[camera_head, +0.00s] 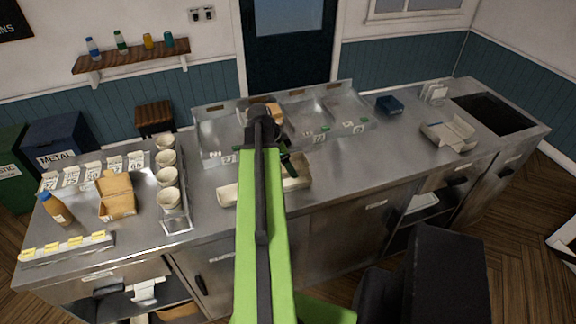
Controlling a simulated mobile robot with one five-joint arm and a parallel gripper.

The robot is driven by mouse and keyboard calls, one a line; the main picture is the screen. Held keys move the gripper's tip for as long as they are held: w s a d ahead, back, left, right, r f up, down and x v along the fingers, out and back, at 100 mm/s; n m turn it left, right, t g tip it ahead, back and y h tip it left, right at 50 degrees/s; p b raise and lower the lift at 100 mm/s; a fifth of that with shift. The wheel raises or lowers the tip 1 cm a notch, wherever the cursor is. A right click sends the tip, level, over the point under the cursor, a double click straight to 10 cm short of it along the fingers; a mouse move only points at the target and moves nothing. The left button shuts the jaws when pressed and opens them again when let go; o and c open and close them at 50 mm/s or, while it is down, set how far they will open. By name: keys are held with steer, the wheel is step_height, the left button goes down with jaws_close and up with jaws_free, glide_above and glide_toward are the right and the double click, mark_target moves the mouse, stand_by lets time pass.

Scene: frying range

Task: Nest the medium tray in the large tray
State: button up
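A long, shallow cream tray (228,195) lies on the steel counter in front of the sectioned metal bin. My green arm crosses over it and hides its middle. It is the largest loose tray I can make out, but I cannot confirm its size name. My gripper (286,163), dark with green parts, is over or just behind this tray, mostly hidden by my arm. I cannot see whether it holds anything. A tan cardboard piece (275,114) shows behind my wrist at the bin. I cannot tell whether it is the medium tray.
The metal bin (350,128) has several labelled sections. Left are stacked cups (168,178), an open brown box (117,196) and a sauce bottle (56,208). Right are an open pale carton (449,134), a blue box (389,105) and a dark hob (493,114). Counter right of the cream tray is clear.

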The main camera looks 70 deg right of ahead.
step_height(320, 180, down, 4)
steer(key=b, duration=0.2)
steer(key=shift+r+b, duration=0.25)
steer(key=shift+b, duration=0.15)
steer(key=shift+a+f, duration=0.15)
steer(key=shift+a, duration=0.05)
steer(key=o, duration=1)
steer(key=shift+b, duration=0.3)
steer(key=shift+o, duration=1.7)
steer(key=p+v, duration=1.6)
steer(key=v, duration=0.1)
steer(key=shift+r+p, duration=0.35)
steer(key=shift+r, duration=0.05)
steer(key=shift+f, duration=0.1)
